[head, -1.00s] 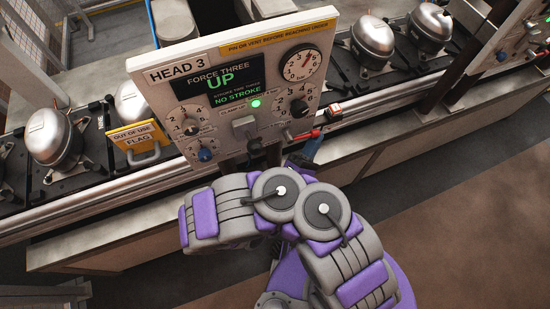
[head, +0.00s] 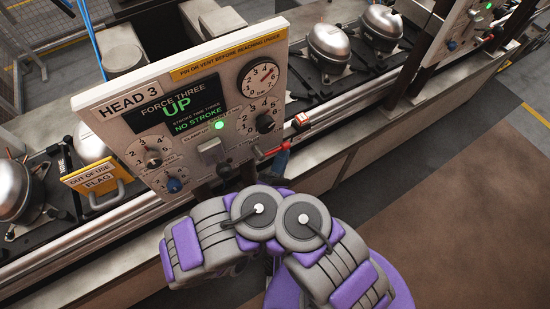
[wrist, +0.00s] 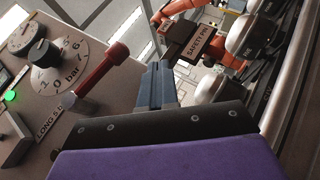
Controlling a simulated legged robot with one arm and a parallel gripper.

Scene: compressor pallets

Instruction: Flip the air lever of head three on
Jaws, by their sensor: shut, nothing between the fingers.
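The Head 3 panel (head: 205,150) faces me in the head view, its screen reading FORCE THREE UP and NO STROKE. A red-handled lever (head: 270,152) sticks out near its lower right corner. In the wrist view the red lever (wrist: 105,68) slants up and right from a metal pivot below the bar dial. My gripper (head: 284,150) is just right of the lever in the head view, mostly hidden by my arm. In the wrist view my gripper (wrist: 158,84) has its blue-grey fingers shut and empty, right of the lever with a visible gap.
A tag reading SAFETY PIN (wrist: 190,42) is beyond the fingers in the wrist view. A yellow OUT OF USE flag (head: 91,180) hangs left of the panel. Silver compressors (head: 331,42) stand along the line behind. The brown floor (head: 450,170) at right is clear.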

